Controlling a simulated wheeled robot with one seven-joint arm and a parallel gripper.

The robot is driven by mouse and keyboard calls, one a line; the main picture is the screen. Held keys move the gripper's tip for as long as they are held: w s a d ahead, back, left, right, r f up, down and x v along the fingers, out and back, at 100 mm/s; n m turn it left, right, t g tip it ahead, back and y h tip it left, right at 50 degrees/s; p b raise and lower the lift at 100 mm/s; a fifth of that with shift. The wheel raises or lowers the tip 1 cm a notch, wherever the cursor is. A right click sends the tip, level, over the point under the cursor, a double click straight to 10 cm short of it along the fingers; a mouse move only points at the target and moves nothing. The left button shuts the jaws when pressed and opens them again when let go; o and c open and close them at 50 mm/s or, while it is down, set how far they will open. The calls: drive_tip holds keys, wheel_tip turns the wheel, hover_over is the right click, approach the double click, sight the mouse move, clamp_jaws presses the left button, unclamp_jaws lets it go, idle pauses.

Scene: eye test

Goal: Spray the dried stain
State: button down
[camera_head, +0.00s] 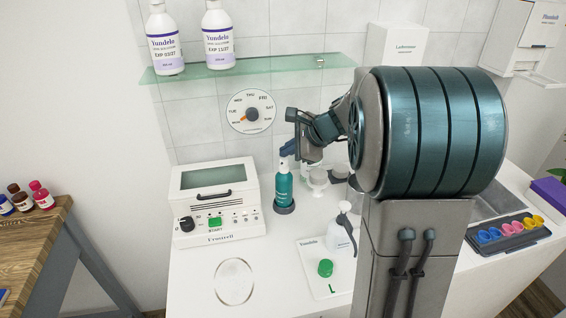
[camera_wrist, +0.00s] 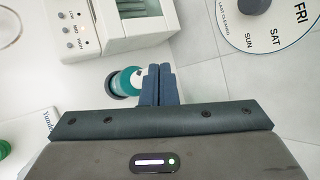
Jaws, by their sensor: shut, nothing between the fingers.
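A teal bottle (camera_head: 284,187) with a white label stands upright on the white counter in a dark round base, right of the white machine. It also shows in the wrist view (camera_wrist: 123,82), partly hidden by my fingers. My gripper (camera_head: 288,148) is shut and empty, its dark blue fingers just above the bottle's top; I cannot tell whether they touch it. In the wrist view the closed fingers (camera_wrist: 158,86) lie beside the bottle's top. I cannot make out a dried stain.
A white machine (camera_head: 217,203) stands at the left. A clear round outline (camera_head: 234,262) lies before it. A green cap (camera_head: 325,268) sits on the board. A glass shelf (camera_head: 250,70) holds two bottles above. A dark tray (camera_head: 508,236) of coloured cups lies right.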

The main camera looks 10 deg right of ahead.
drive_tip(key=shift+f+b, duration=0.35)
drive_tip(key=shift+f, duration=0.1)
drive_tip(key=shift+r, duration=0.1)
drive_tip(key=shift+r+p, duration=0.9)
drive_tip(key=shift+r, duration=0.1)
wheel_tip(320, 180, up, 6)
drive_tip(key=p, duration=0.4)
drive_tip(key=shift+p, duration=0.4)
drive_tip(key=shift+s, duration=0.1)
